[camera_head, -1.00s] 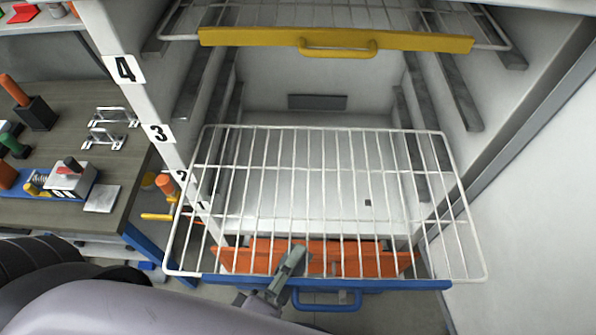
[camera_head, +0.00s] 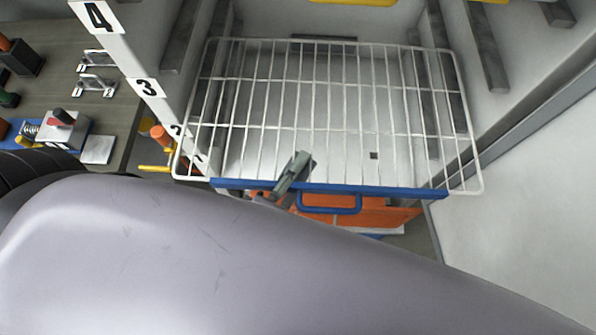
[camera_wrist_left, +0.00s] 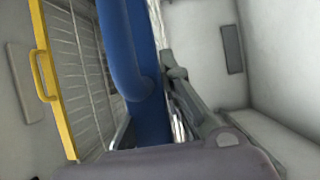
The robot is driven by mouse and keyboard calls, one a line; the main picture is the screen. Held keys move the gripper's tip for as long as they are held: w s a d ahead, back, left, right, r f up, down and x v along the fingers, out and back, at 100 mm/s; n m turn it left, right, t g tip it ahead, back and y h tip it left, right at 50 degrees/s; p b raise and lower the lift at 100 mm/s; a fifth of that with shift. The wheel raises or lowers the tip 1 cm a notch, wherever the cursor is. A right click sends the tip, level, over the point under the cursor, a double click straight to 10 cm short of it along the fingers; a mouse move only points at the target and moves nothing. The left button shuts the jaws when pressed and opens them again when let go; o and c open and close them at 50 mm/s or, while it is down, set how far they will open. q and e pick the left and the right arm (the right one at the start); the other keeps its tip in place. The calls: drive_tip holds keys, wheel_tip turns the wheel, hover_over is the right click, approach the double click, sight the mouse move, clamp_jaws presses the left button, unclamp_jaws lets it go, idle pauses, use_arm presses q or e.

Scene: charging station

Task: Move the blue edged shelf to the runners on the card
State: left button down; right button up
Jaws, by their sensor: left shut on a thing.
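The blue edged shelf, a white wire rack (camera_head: 330,131) with a blue front bar (camera_head: 395,191) and blue handle, reaches into the open cabinet in the head view. My left gripper (camera_head: 294,174) is shut on the front bar, left of the handle. The blue bar (camera_wrist_left: 125,55) and my left gripper (camera_wrist_left: 185,100) fill the middle of the left wrist view. Grey runners (camera_head: 433,115) line the cabinet walls. Whether the rack rests on runners cannot be told. My right gripper is not in view.
Labels 4 (camera_head: 97,15) and 3 (camera_head: 148,88) mark the left post. An orange-fronted shelf (camera_head: 375,215) lies below the rack. A yellow-edged shelf (camera_wrist_left: 52,75) shows in the wrist view. A workbench (camera_head: 60,105) with a blank-looking white card (camera_head: 97,150) stands left.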

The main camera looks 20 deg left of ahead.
use_arm(q)
approach(304, 84)
drive_tip(key=shift+w+d+b, duration=0.35)
drive_tip(key=shift+w+d, duration=1.45)
drive_tip(key=shift+w, duration=0.3)
drive_tip(key=shift+w+a+b, duration=0.1)
drive_tip(key=shift+w+a, duration=0.15)
drive_tip(key=shift+w, duration=0.7)
drive_tip(key=shift+w+a+b, duration=0.15)
drive_tip(key=shift+w+a, duration=0.15)
drive_tip(key=shift+w, duration=0.6)
drive_tip(key=shift+w+a+b, duration=0.1)
drive_tip(key=shift+w+a, duration=0.15)
drive_tip(key=shift+w, duration=0.7)
drive_tip(key=shift+f+b, duration=0.8)
drive_tip(key=shift+f, duration=0.7)
